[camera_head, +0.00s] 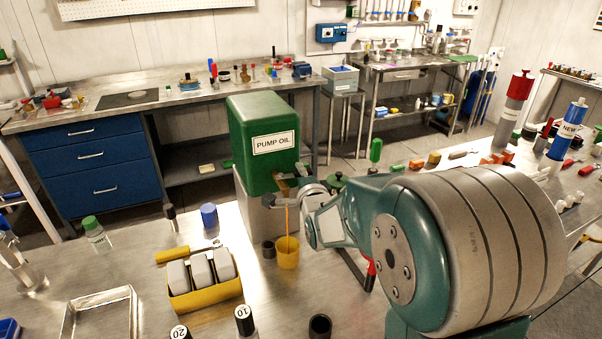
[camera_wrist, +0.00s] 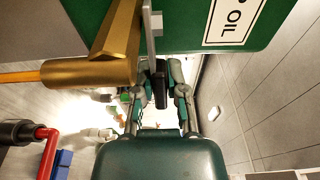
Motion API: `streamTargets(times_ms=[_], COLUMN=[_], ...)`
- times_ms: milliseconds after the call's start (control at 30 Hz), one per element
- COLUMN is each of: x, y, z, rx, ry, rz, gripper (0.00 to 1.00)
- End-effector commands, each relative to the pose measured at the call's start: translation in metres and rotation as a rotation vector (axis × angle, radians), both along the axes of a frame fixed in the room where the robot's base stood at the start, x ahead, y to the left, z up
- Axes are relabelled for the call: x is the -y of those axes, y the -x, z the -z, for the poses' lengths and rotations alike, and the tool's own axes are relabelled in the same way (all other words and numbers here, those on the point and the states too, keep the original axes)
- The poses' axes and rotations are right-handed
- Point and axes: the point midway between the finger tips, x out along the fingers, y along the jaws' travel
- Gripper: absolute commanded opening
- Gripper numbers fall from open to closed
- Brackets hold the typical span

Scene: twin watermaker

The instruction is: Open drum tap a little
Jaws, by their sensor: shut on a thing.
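The green drum (camera_head: 262,145), labelled PUMP OIL, stands on a grey block on the near bench. Its brass tap (camera_wrist: 95,70) shows large in the wrist view. The tap has a grey lever arm (camera_wrist: 152,30) with a black grip (camera_wrist: 160,90). My gripper (camera_wrist: 160,72) is shut on the black grip, with a finger on each side. An orange stream (camera_head: 287,222) runs from the spout down to a yellow cup (camera_head: 287,252) under it. It also shows at the left of the wrist view (camera_wrist: 18,77). In the head view my arm's end partly hides the tap.
A dark small cup (camera_head: 268,249) stands left of the yellow cup. A yellow tray with grey blocks (camera_head: 205,295), a blue-capped container (camera_head: 209,216) and a metal tray (camera_head: 100,318) lie farther left.

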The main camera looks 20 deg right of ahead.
Motion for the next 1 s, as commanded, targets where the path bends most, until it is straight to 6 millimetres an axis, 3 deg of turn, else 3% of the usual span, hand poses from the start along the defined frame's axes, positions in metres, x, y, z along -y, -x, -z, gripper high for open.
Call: streamTargets(times_ms=[900,933,1000], x=[-0.0053,-0.0052,-0.0051], y=[0.0087,0.0087,0.0085], z=[0.0061,0.0061,0.0055], rx=[-0.017,-0.017,-0.015], ry=[0.004,0.004,0.004], rz=[0.145,0.145,0.145], gripper=[0.00,0.29,0.51])
